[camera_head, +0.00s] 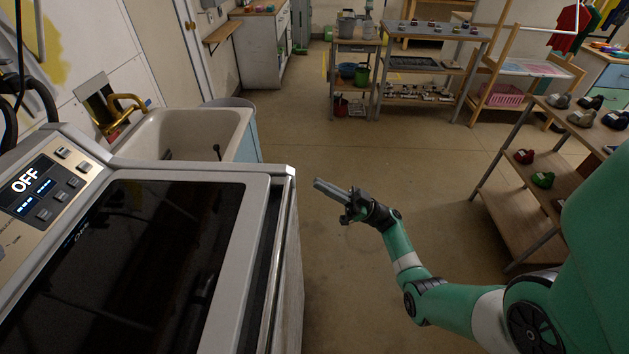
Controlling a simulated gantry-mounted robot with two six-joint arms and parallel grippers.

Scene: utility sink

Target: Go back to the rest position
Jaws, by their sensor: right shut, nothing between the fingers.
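My right gripper (332,190) is at the middle of the head view, at the end of my green and white right arm. It is shut and empty, its fingers together and pointing left. It appears over open floor, just right of the washing machine-like appliance (283,172) with a dark glass top. I cannot tell the exact gap between them. My left gripper and left arm are not in view.
The appliance's panel (42,188) reads OFF. Behind it is a utility sink (190,122) with a brass faucet (122,108). A wooden shelf (520,205) with small items stands at right, and more shelves (420,75) stand at the back. The middle floor (400,170) is clear.

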